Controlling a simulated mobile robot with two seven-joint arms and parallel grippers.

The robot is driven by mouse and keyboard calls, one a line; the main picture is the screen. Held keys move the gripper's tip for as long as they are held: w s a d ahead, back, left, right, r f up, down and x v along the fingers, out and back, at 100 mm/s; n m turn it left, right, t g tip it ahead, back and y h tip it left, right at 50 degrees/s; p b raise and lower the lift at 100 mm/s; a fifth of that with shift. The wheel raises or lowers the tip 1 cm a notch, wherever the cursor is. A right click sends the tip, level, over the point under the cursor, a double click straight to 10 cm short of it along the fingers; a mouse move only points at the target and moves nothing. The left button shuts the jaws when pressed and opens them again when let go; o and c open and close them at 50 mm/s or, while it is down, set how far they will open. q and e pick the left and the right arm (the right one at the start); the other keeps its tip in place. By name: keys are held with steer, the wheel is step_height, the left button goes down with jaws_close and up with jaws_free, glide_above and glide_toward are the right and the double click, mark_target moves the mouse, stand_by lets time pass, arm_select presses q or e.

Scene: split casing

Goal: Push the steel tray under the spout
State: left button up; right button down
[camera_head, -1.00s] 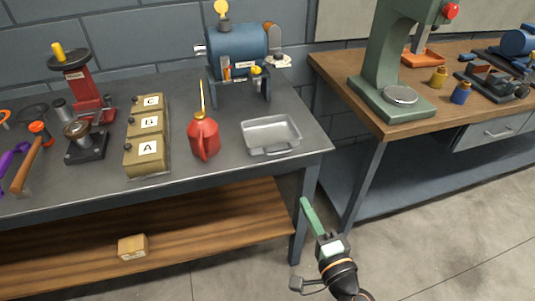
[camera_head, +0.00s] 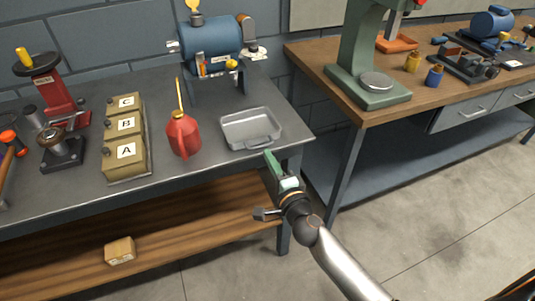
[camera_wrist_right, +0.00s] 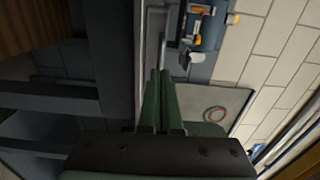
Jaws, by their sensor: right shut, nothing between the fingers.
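The steel tray (camera_head: 236,132) is shallow and grey with a handle on its near side. It lies near the right front corner of the dark bench. My right gripper (camera_head: 268,156) has green fingers, shut and empty, just in front of the tray near its handle; contact cannot be told. The fingers also show in the right wrist view (camera_wrist_right: 160,75), side by side. A red oil can (camera_head: 183,136) with a long thin yellow spout (camera_head: 179,95) stands upright left of the tray. The spout points up, and the tray is not beneath it. My left gripper is not in view.
A blue machine (camera_head: 211,37) stands behind the tray. Boxes A, B and C (camera_head: 125,151) stand left of the can. A red press (camera_head: 50,85) is farther left. A green drill press (camera_head: 368,90) stands on the wooden bench at right. A gap separates the benches.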

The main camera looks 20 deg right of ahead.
mark_target(258, 138)
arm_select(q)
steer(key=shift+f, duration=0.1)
arm_select(e)
steer(key=shift+w, duration=0.85)
steer(key=w, duration=0.9)
steer(key=shift+w+a, duration=0.2)
steer(key=shift+w, duration=0.15)
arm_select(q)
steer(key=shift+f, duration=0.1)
